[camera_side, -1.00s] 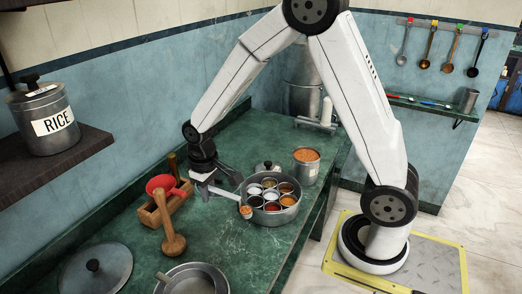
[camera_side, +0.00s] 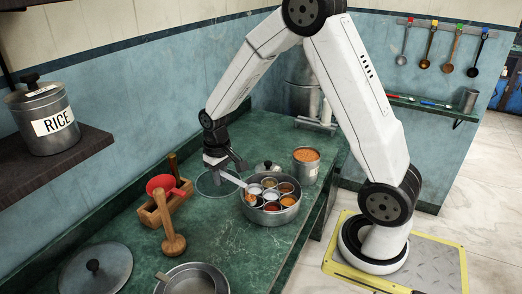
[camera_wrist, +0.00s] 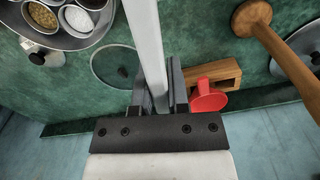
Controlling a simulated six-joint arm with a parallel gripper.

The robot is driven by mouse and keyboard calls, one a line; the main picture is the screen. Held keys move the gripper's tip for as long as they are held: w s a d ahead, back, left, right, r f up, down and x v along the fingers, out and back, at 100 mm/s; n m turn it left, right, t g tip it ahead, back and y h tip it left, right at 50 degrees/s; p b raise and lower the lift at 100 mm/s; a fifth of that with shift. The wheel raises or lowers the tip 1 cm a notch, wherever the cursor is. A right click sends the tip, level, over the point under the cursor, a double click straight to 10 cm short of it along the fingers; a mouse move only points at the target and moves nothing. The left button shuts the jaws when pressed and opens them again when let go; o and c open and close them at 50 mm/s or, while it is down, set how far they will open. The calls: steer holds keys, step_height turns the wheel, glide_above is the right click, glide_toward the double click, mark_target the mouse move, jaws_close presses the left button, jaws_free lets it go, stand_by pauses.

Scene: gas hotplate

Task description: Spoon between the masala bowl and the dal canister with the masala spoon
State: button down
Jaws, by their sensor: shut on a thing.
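My gripper (camera_side: 226,168) is shut on the masala spoon's pale handle (camera_side: 233,180). In the wrist view the handle (camera_wrist: 147,40) runs up from between the fingers (camera_wrist: 160,92) and its head is out of frame. In the side view the spoon reaches right and down to the left part of the round masala tin (camera_side: 272,216). An orange patch there may be its loaded head; I cannot tell if it touches the bowls. The tin holds several small bowls of spices. The open dal canister (camera_side: 305,175), filled with orange lentils, stands behind and right of the tin.
A clear round lid (camera_side: 210,192) lies beneath my gripper. A wooden rack (camera_side: 163,208) with a red funnel (camera_side: 160,184) and a wooden masher (camera_side: 173,240) stand left. A metal lid (camera_side: 95,270) and pan (camera_side: 192,280) are in front. A small knobbed lid (camera_side: 266,167) lies behind the tin.

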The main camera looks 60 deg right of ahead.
steer(key=s+d+f+m, duration=0.1)
steer(key=s+d+m, duration=0.2)
steer(key=d, duration=0.6)
steer(key=s+d+f+m, duration=0.1)
steer(key=s+d+m, duration=0.2)
steer(key=d, duration=0.7)
steer(key=s+d+f+m, duration=0.1)
steer(key=s+d+m, duration=0.2)
steer(key=d, duration=0.7)
steer(key=shift+s+m, duration=0.3)
steer(key=shift+s, duration=0.15)
steer(key=shift+w+f+g, duration=0.1)
steer(key=shift+f+g, duration=0.05)
steer(key=shift+g, duration=0.25)
steer(key=shift+w+a+f+g+h, duration=0.25)
steer(key=shift+w+f+g+h, duration=0.3)
steer(key=shift+g+h, duration=1.55)
steer(key=shift+w+a+f+g+h, duration=0.3)
steer(key=shift+f+g+h, duration=0.65)
steer(key=shift+g, duration=2.15)
steer(key=shift+w+a+f+g+h, duration=0.2)
steer(key=shift+w+f+g+h, duration=0.3)
steer(key=shift+g+h, duration=1.65)
steer(key=shift+g+y, duration=0.4)
steer(key=shift+g, duration=0.15)
steer(key=shift+r, duration=0.1)
